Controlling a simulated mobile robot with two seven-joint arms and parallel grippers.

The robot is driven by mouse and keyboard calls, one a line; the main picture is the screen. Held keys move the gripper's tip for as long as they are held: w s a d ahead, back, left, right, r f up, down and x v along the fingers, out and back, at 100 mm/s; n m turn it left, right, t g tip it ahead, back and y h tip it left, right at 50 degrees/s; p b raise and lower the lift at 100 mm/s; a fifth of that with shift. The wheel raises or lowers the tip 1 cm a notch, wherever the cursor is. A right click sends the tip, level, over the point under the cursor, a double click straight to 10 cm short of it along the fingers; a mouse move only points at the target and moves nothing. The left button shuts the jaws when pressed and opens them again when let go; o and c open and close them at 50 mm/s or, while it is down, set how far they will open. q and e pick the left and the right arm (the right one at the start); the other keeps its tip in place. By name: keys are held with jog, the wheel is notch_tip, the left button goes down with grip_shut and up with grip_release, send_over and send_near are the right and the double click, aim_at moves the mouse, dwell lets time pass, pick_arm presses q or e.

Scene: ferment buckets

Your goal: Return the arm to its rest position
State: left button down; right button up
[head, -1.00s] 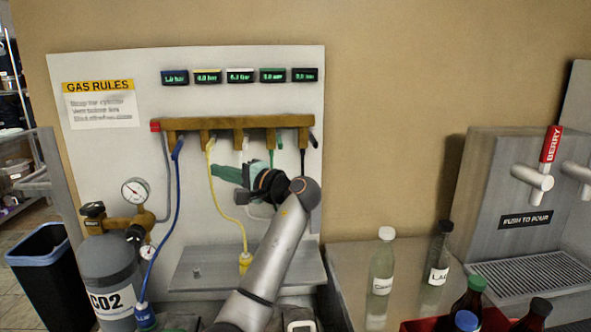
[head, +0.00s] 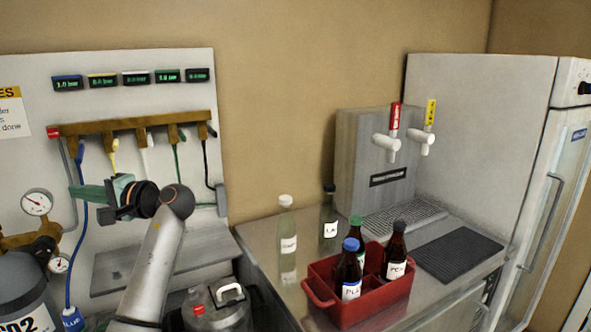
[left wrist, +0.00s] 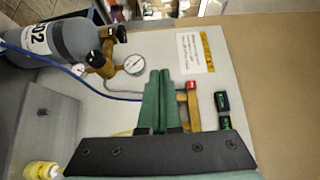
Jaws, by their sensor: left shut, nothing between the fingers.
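My left arm comes up from the bottom of the head view, with its gripper (head: 95,192) in front of the gas panel. The green fingers point left and are shut with nothing between them. In the left wrist view the closed fingers (left wrist: 157,100) lie side by side over the panel. The wooden manifold (head: 135,124) with its coloured hoses is behind and above the gripper; I see no contact with it. The blue hose (head: 83,225) hangs just behind the fingertips. My right gripper is not in view.
The CO2 cylinder (head: 22,290) with gauges stands at lower left. A metal keg (head: 218,308) is right of my arm. On the counter, a red crate (head: 345,300) holds several bottles; a clear bottle (head: 286,245) stands beside it. The taps (head: 388,143) and fridge (head: 565,200) are at right.

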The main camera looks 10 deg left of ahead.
pick_arm(q)
jog(key=s+d+f+m+t+h, duration=0.1)
jog(key=s+d+f+t+h, duration=0.2)
jog(key=f, duration=0.7)
jog(key=s+d+f+m+t+h, duration=0.1)
jog(key=d+f+h, duration=0.1)
jog(key=d+f, duration=0.5)
jog(key=s+d+f+m+t+h, duration=0.1)
jog(key=s+d+f+t+h, duration=0.15)
jog(key=f, duration=0.95)
jog(key=s+d+f+g+h, duration=0.1)
jog(key=s+d+f+h, duration=0.4)
jog(key=s+d, duration=0.5)
jog(key=s+d+f+g+h, duration=0.1)
jog(key=s+d+f+h, duration=0.45)
jog(key=s+d, duration=0.4)
jog(key=w+d+f+t+h, duration=0.2)
jog(key=f+t, duration=0.3)
jog(key=f, duration=0.5)
jog(key=shift+d+n+p, duration=0.3)
jog(key=shift+d+p, duration=0.05)
jog(key=shift+d, duration=0.35)
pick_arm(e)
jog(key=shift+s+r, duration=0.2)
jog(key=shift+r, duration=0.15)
pick_arm(q)
jog(key=shift+w+a+t, duration=0.1)
jog(key=shift+t, duration=0.15)
